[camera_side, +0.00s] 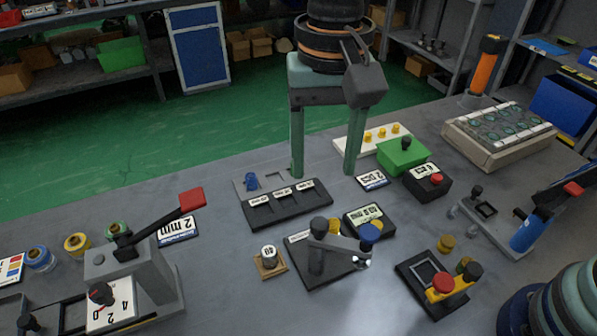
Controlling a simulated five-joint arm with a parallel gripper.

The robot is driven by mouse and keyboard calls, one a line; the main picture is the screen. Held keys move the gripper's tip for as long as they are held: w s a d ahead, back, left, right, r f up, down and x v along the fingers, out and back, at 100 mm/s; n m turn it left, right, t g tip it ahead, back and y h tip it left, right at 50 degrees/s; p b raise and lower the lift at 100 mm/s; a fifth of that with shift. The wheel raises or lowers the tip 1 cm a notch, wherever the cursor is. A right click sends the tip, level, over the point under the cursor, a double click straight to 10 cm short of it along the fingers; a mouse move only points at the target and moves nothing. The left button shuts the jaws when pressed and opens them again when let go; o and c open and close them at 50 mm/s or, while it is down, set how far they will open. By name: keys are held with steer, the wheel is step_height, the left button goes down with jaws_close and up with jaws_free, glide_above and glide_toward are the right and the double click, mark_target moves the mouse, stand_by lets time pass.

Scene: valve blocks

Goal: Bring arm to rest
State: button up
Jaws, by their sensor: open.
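My gripper (323,173) hangs at the upper middle with its two long teal fingers pointing down. The fingers are wide apart and nothing is between them. The left fingertip is close behind the dark tray with labelled slots (262,214), and the right fingertip is just left of a small white label card (371,180). I cannot tell whether the tips touch the grey table (215,260). A blue piece (250,181) stands at the tray's back left corner, left of the fingers.
Right of my gripper are a white strip with yellow knobs (382,133), a green box (404,155) and a black red-button box (428,181). In front are a lever fixture (318,255) and a yellow-armed fixture (446,284). A red-handled press (135,265) stands front left.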

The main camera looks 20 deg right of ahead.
steer(key=shift+r, duration=0.6)
steer(key=shift+d, duration=0.1)
steer(key=d+f+n+t, duration=0.1)
steer(key=d+n+t, duration=0.2)
steer(key=d, duration=2.5)
steer(key=t, duration=0.2)
steer(key=shift+s+d+n+t, duration=0.25)
steer(key=shift+n+t, duration=0.05)
steer(key=shift+n, duration=0.1)
